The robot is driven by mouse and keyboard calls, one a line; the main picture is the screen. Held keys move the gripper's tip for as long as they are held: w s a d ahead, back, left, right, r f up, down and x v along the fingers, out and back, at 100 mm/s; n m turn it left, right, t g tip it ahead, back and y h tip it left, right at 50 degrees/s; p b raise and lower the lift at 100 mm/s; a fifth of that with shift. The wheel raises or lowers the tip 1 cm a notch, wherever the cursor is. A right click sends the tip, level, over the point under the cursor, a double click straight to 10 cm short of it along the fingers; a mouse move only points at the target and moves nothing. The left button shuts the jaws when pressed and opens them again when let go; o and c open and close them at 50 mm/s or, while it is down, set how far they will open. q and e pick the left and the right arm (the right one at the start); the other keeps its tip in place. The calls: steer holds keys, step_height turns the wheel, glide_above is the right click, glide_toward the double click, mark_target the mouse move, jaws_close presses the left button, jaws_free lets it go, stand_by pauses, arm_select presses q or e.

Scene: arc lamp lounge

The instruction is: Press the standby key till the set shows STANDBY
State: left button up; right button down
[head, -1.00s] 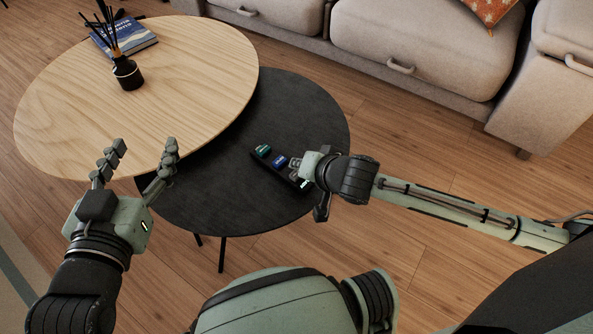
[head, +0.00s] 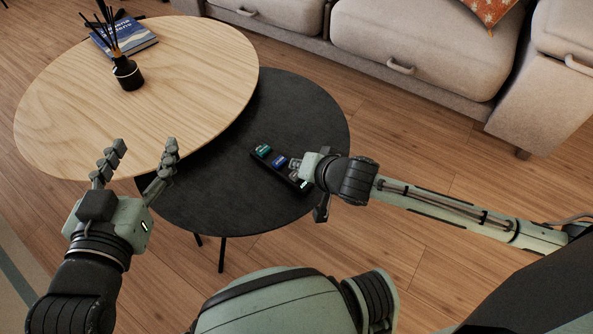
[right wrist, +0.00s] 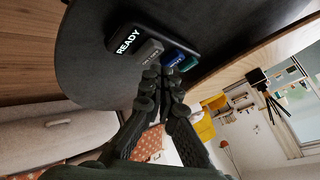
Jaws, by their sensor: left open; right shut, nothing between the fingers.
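The set is a low black box (head: 275,166) on the dark round table. It carries a teal key (head: 263,150), a blue key (head: 280,160) and a grey key (right wrist: 149,52). Its display (right wrist: 128,42) reads READY in the right wrist view. The key labels are too small to read surely. My right gripper (right wrist: 163,80) is shut and empty, its fingertips close to the grey and blue keys; I cannot tell whether they touch. In the head view the right hand partly covers the set's right end. My left gripper (head: 140,160) is open and empty, over the tables' near left edge.
The dark round table (head: 225,200) stands partly under a larger wooden table (head: 190,60). A black reed diffuser (head: 127,73) and a blue book (head: 135,40) are on the wooden table. A beige sofa (head: 420,45) stands behind. The dark table's near part is clear.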

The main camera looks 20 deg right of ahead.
steer(key=shift+f, duration=0.3)
steer(key=shift+f+b, duration=0.3)
steer(key=shift+f, duration=0.55)
stand_by(0.8)
steer(key=shift+r, duration=0.1)
steer(key=shift+r+p, duration=1.2)
steer(key=shift+p, duration=0.3)
step_height(320, 180, up, 5)
steer(key=p, duration=0.6)
